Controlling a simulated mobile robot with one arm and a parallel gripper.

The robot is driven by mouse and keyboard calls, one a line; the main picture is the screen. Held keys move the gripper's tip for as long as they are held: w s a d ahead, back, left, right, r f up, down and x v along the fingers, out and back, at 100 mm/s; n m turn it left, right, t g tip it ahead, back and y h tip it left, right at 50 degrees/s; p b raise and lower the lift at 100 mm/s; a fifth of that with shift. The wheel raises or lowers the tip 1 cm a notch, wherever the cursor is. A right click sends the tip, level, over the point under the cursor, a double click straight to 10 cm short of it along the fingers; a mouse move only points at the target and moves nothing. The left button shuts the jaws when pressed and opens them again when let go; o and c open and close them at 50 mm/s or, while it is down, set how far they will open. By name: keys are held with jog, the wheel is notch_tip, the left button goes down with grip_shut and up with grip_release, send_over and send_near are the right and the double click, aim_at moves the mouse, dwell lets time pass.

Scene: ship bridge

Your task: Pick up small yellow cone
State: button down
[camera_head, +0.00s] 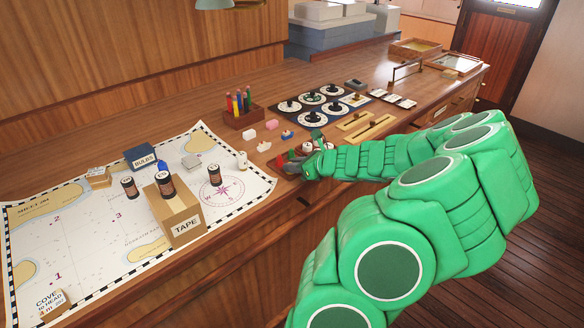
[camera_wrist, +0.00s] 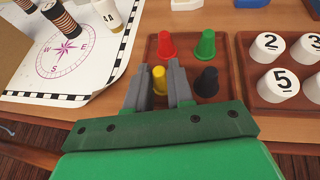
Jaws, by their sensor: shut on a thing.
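The small yellow cone (camera_wrist: 159,78) stands upright on a brown tray (camera_wrist: 190,56) in the wrist view. My gripper (camera_wrist: 160,82) has its two grey fingers on either side of the cone and is shut on it. A red cone (camera_wrist: 166,46) and a green cone (camera_wrist: 206,43) stand beyond it on the same tray, and a black cone (camera_wrist: 207,83) stands just right of my right finger. In the head view my gripper (camera_head: 303,160) is low over the tray near the desk's front edge; the yellow cone cannot be made out there.
Right of the tray is another tray with numbered white pieces (camera_wrist: 279,84). A chart (camera_head: 100,225) with a TAPE box (camera_head: 182,226), spools and a BULBS box (camera_head: 140,158) lies left. Dials (camera_head: 312,98) and a pen holder (camera_head: 240,113) stand behind.

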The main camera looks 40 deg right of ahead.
jog(key=shift+r, duration=0.45)
notch_tip(320, 180, up, 2)
jog(key=shift+r, duration=0.2)
jog(key=s+a+r, duration=0.8)
jog(key=s+r, duration=0.1)
jog(key=s, duration=0.2)
jog(key=shift+s+r, duration=0.15)
jog(key=shift+r, duration=0.15)
